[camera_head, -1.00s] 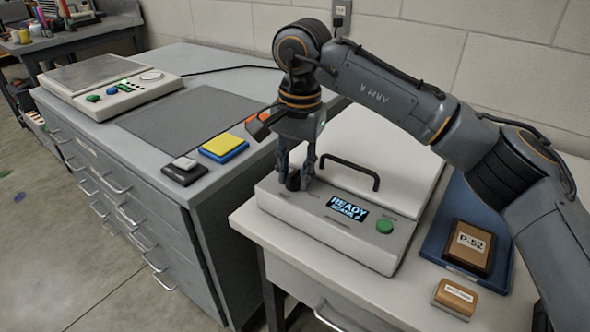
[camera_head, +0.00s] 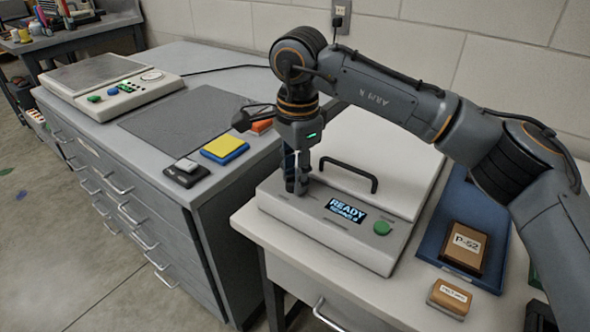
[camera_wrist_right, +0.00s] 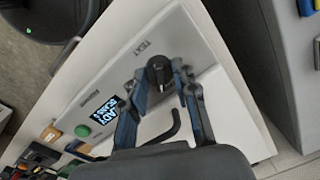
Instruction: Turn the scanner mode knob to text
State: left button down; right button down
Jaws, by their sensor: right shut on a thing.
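The scanner (camera_head: 345,248) stands on the white table, with its light lid (camera_head: 392,150) closed and a black handle on it. Its display (camera_head: 345,210) reads "READY" with a smaller second line, and a green button (camera_head: 382,228) sits beside it. My right gripper (camera_head: 297,187) points down at the left end of the panel. In the right wrist view its fingers are shut on the black mode knob (camera_wrist_right: 159,73), one on each side. The label "TEXT" (camera_wrist_right: 142,48) shows next to the knob. The pointer's exact setting is hard to read. My left gripper is out of view.
A blue tray (camera_head: 435,235) with a brown box marked P-52 (camera_head: 466,247) lies right of the scanner, near a small tan block (camera_head: 450,298). On the grey cabinet left are a yellow-and-blue pad (camera_head: 225,148), a dark mat and another device (camera_head: 112,85).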

jog(key=m, duration=0.4)
jog(key=shift+m, duration=0.4)
jog(key=m, duration=0.3)
jog(key=shift+s+m+h+p, duration=0.1)
jog(key=shift+m+h+p, duration=0.2)
jog(key=shift+p, duration=0.05)
jog(key=m, duration=0.4)
jog(key=shift+a+m, duration=0.1)
jog(key=shift+m, duration=0.2)
jog(key=m, duration=1)
jog(key=shift+a+m+g, duration=0.1)
jog(key=shift+m+g, duration=0.2)
jog(key=shift+m, duration=0.1)
jog(key=m, duration=0.3)
jog(key=shift+m, duration=0.4)
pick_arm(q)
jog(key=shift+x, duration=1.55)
pick_arm(e)
jog(key=shift+m, duration=0.7)
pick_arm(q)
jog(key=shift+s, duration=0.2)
